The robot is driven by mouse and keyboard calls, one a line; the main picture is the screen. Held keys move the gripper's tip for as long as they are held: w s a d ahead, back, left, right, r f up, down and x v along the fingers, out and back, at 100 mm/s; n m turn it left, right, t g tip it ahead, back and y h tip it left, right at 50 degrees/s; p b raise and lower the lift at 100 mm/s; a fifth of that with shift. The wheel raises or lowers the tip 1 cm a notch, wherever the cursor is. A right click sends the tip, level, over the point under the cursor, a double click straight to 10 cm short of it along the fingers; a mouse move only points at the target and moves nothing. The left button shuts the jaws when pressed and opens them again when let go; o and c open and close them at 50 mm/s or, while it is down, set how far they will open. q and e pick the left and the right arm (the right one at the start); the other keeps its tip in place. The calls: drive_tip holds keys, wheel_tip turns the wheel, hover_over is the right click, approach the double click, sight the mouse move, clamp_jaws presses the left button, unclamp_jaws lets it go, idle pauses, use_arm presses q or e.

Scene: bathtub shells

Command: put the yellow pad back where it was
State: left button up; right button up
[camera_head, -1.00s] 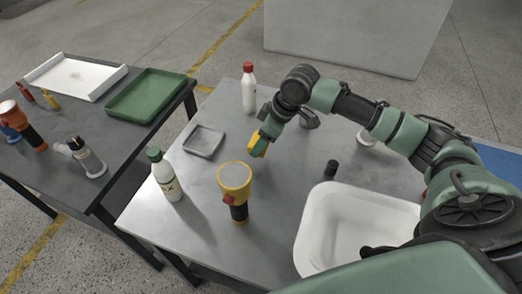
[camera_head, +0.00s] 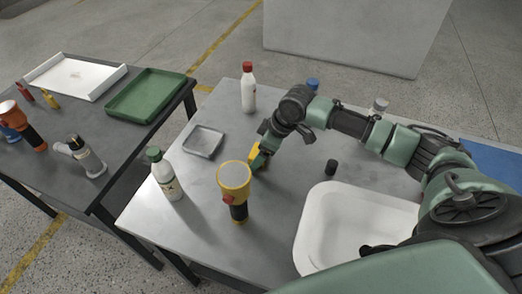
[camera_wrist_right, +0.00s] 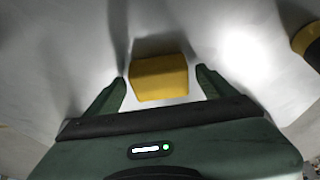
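The yellow pad (camera_wrist_right: 159,78) shows in the right wrist view as a small block between the two green fingers of my right gripper (camera_wrist_right: 163,85). A gap shows on each side of it, so the gripper is open around it. In the head view the pad (camera_head: 255,151) is mostly hidden by the gripper (camera_head: 260,158), which is low over the grey table (camera_head: 285,215), behind the yellow flashlight. I cannot tell whether the pad touches the table. My left gripper is not in view.
Close by stand the yellow flashlight (camera_head: 235,188), a green-capped bottle (camera_head: 166,175), a small grey tray (camera_head: 203,141), a red-capped bottle (camera_head: 248,90) and a black cylinder (camera_head: 331,167). A white basin (camera_head: 310,225) is at the front right. A left table holds a green tray (camera_head: 146,95).

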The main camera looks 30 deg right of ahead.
drive_tip(key=shift+r, duration=0.1)
drive_tip(key=v, duration=1.2)
idle(0.4)
